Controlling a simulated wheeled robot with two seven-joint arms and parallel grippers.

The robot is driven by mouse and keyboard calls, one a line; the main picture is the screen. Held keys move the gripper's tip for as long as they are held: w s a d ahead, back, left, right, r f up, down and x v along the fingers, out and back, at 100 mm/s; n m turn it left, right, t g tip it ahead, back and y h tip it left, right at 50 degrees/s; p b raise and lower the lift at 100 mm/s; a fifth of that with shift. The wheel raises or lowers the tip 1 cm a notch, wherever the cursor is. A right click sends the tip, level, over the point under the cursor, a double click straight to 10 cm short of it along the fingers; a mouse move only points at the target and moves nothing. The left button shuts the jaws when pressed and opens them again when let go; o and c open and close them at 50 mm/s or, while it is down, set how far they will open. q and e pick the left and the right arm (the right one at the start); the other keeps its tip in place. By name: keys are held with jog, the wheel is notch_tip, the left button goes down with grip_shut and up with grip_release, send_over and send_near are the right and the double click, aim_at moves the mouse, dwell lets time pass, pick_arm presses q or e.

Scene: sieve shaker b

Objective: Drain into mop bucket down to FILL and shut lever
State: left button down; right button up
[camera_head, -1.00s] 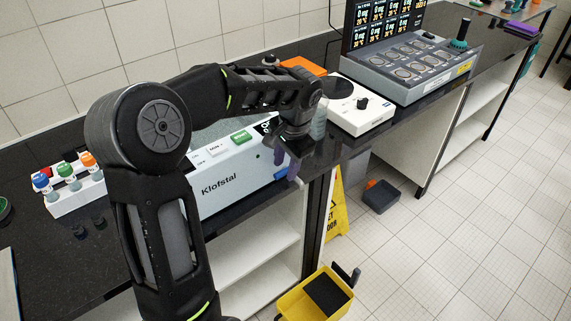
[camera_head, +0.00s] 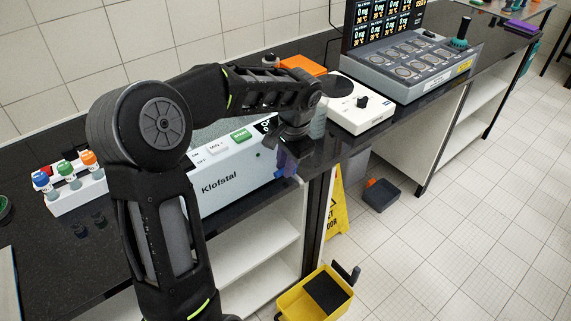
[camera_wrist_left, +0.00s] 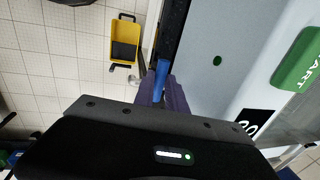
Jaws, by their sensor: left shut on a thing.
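The white Klofstal machine (camera_head: 235,178) stands on the dark bench, with a green START button (camera_head: 241,136) on its panel. My left gripper (camera_head: 287,164) is at the right end of its front. The wrist view shows the purple fingers (camera_wrist_left: 165,93) shut on the blue lever (camera_wrist_left: 161,72) beside the machine's wall. In the head view the lever is mostly hidden by the fingers. The yellow mop bucket (camera_head: 292,302) is on the floor below; it also shows in the wrist view (camera_wrist_left: 124,29). No FILL mark or water flow can be made out. My right gripper is out of view.
A yellow wet-floor sign (camera_head: 337,208) stands by the bench leg. A white stirrer-like unit (camera_head: 358,106) and a grey multi-position device (camera_head: 412,68) stand to the right. A rack of colour-capped bottles (camera_head: 75,190) is on the left. The tiled floor at right is mostly clear.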

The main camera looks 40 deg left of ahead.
pick_arm(q)
jog(key=shift+d+n, duration=0.1)
jog(key=shift+n, duration=0.3)
jog(key=shift+w+d+n+g+b, duration=0.1)
jog(key=shift+d+n+g+b, duration=0.2)
jog(key=shift+n, duration=0.55)
jog(key=shift+s+d+n+g+b, duration=0.1)
jog(key=shift+n+b, duration=0.25)
jog(key=shift+n, duration=0.45)
jog(key=shift+w+d+n+g+b, duration=0.15)
jog(key=shift+n+b, duration=0.2)
jog(key=shift+n, duration=0.5)
jog(key=c, duration=1.4)
grip_release()
jog(key=shift+o, duration=0.2)
jog(key=shift+r, duration=0.1)
